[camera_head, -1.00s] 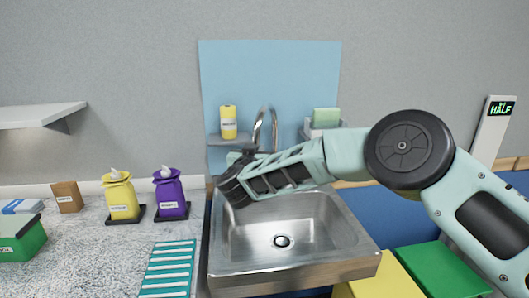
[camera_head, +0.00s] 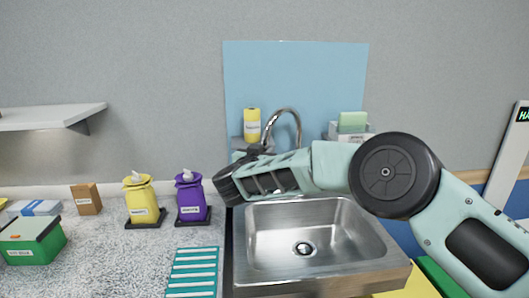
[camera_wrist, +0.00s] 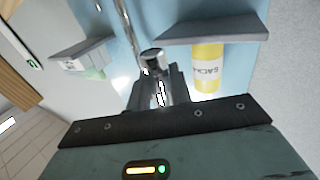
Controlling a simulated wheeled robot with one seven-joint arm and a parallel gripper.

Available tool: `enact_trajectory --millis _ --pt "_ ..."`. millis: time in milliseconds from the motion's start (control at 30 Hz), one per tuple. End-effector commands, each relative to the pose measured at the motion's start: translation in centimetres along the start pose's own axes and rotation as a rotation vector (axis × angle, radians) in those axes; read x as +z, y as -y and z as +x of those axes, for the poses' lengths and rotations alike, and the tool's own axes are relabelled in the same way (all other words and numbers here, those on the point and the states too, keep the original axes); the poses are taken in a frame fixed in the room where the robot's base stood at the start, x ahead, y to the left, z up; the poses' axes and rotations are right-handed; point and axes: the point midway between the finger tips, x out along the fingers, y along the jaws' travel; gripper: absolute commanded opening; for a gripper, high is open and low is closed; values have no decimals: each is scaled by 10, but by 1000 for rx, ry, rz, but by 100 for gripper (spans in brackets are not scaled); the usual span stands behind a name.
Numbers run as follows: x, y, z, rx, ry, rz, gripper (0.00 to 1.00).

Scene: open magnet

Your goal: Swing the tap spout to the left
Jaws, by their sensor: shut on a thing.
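The tap spout (camera_head: 285,112) is a curved chrome pipe that arches behind the sink, in front of the blue panel. Its lower free end is on the left side of the arch, at my gripper (camera_head: 254,153). In the wrist view my gripper (camera_wrist: 159,92) has its dark fingers close together around the chrome spout end (camera_wrist: 152,62). The fingers are shut on it. My arm reaches in from the right above the sink and hides the tap's base in the head view.
The steel sink (camera_head: 310,235) is empty below my arm. A yellow bottle (camera_head: 252,125) on a small shelf stands close behind my gripper. A green sponge (camera_head: 352,121) sits in a holder at right. Purple (camera_head: 190,200) and yellow bags (camera_head: 141,202) stand on the counter at left.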

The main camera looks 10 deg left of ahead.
Motion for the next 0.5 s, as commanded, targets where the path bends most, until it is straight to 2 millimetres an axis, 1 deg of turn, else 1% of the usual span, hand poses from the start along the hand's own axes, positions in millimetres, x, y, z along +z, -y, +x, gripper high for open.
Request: enact_trajectory --millis 33,67,100,133,400,500 --pt "0 0 0 -2 0 0 0" --pt "0 0 0 -2 0 0 23" --pt "0 0 0 -2 0 0 34" --pt "0 0 0 -1 0 0 40" --pt "0 0 0 -1 0 0 40" --pt "0 0 -5 -1 0 1 40"
